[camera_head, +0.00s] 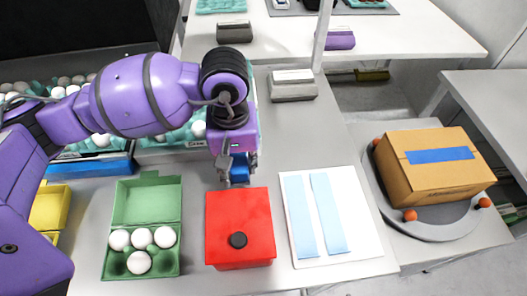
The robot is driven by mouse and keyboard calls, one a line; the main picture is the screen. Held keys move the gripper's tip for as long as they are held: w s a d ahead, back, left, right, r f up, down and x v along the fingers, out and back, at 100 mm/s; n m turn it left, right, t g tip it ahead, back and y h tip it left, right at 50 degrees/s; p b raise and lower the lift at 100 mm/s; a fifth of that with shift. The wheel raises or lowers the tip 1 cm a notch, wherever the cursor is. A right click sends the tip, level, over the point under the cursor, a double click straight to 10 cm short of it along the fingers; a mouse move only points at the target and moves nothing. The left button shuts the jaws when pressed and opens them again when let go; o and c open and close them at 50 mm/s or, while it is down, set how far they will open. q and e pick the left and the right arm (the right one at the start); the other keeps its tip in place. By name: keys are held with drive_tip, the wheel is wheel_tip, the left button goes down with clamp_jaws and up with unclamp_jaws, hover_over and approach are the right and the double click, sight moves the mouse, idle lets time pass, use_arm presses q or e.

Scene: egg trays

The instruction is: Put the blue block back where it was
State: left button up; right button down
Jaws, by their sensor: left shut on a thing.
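My left gripper (236,174) points down just behind the red box (224,210) and is shut on a small blue block (239,161). The fingers hide much of the block. I cannot tell whether the block touches the table or hangs a little above it. My right gripper is not in view.
The red box has a black knob on top. An open green egg carton (148,205) with several white eggs is at its left. A white board (356,199) with two light-blue strips is at its right. A cardboard box (440,176) stands farther right. Bare table lies behind the board.

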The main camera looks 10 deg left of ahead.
sight(235, 160)
use_arm(q)
drive_tip(key=shift+a+f, duration=0.3)
drive_tip(key=shift+f, duration=0.05)
drive_tip(key=shift+w+a+f, duration=0.1)
drive_tip(key=shift+f, duration=1.6)
drive_tip(key=shift+f, duration=0.15)
drive_tip(key=o, duration=1.3)
wheel_tip(235, 160, up, 12)
drive_tip(key=shift+r, duration=0.2)
